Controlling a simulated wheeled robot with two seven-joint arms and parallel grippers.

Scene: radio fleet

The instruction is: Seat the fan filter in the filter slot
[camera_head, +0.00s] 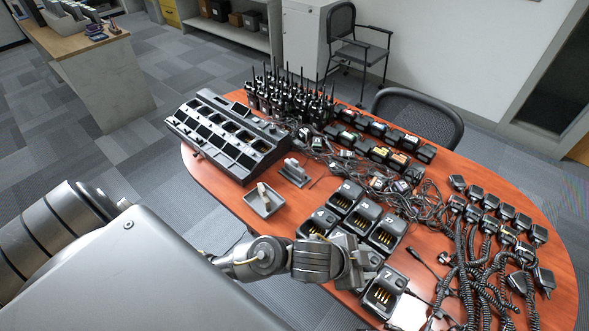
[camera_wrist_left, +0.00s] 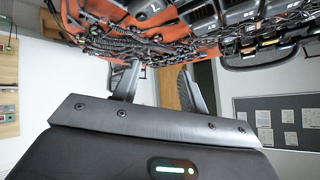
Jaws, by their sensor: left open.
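My left gripper (camera_head: 356,264) hangs over the front edge of the table, beside the numbered single chargers. In the left wrist view its two fingers (camera_wrist_left: 160,88) stand apart with nothing between them. I cannot identify the fan filter for certain. A small pale bar lies in a shallow grey tray (camera_head: 250,205) at the table's left front. A small grey holder (camera_head: 294,173) stands just behind the tray. The long multi-bay charger (camera_head: 225,140) sits at the table's left end. I cannot make out the filter slot. My right gripper is not in view.
Handheld radios (camera_head: 290,92) stand in a cluster at the back of the orange table (camera_head: 215,185). Tangled cables (camera_head: 400,195) cross the middle. Single chargers (camera_head: 383,235) stand near my gripper. Corded microphones (camera_head: 490,235) fill the right end. Bare tabletop surrounds the tray.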

